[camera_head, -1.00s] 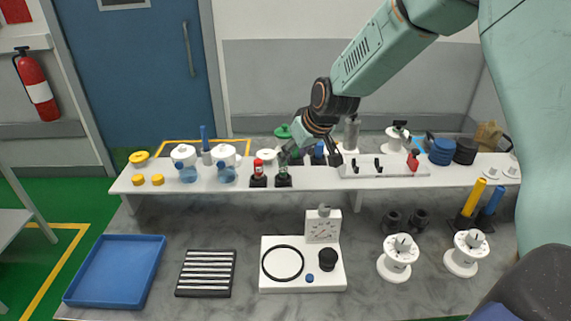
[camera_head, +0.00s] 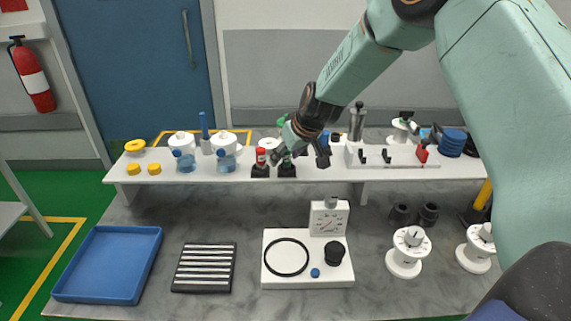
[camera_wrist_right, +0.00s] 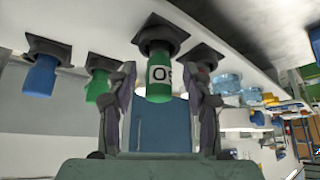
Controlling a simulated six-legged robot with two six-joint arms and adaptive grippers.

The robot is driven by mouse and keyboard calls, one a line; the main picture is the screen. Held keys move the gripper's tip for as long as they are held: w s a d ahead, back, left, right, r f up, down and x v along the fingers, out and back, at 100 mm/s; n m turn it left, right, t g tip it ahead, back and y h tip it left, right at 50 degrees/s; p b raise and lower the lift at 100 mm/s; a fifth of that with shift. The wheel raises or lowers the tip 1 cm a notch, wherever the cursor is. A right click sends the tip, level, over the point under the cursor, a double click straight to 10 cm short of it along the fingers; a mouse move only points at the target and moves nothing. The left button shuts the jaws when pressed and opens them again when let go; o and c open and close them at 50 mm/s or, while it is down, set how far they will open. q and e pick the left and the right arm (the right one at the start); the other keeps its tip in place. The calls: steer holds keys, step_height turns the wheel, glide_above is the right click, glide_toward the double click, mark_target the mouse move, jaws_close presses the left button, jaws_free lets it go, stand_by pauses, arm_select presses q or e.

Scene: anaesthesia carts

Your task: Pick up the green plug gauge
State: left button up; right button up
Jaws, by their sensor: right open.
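The green plug gauge (camera_head: 287,162) stands upright in a black base on the white shelf, partly covered by my right gripper in the head view. In the right wrist view, which looks upside down, the green gauge (camera_wrist_right: 159,86) with a white label band shows between the two fingers. My right gripper (camera_head: 300,155) is open, with one finger on each side of the gauge and a visible gap to each; it also shows in the wrist view (camera_wrist_right: 160,100). My left gripper is not in view.
A red-topped gauge (camera_head: 261,158) stands close left of the green one. In the wrist view another green piece (camera_wrist_right: 98,88) and a blue piece (camera_wrist_right: 40,75) stand close by. A white hook rack (camera_head: 390,154) is on the right. A blue tray (camera_head: 110,265) lies on the lower counter.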

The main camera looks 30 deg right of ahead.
steer(key=shift+s+d+r, duration=0.1)
steer(key=shift+s, duration=0.1)
steer(key=shift+w+f, duration=0.2)
steer(key=shift+w, duration=0.15)
steer(key=c, duration=0.5)
steer(key=shift+s+r, duration=0.15)
steer(key=shift+s, duration=0.15)
jaws_close()
steer(key=shift+w, duration=0.15)
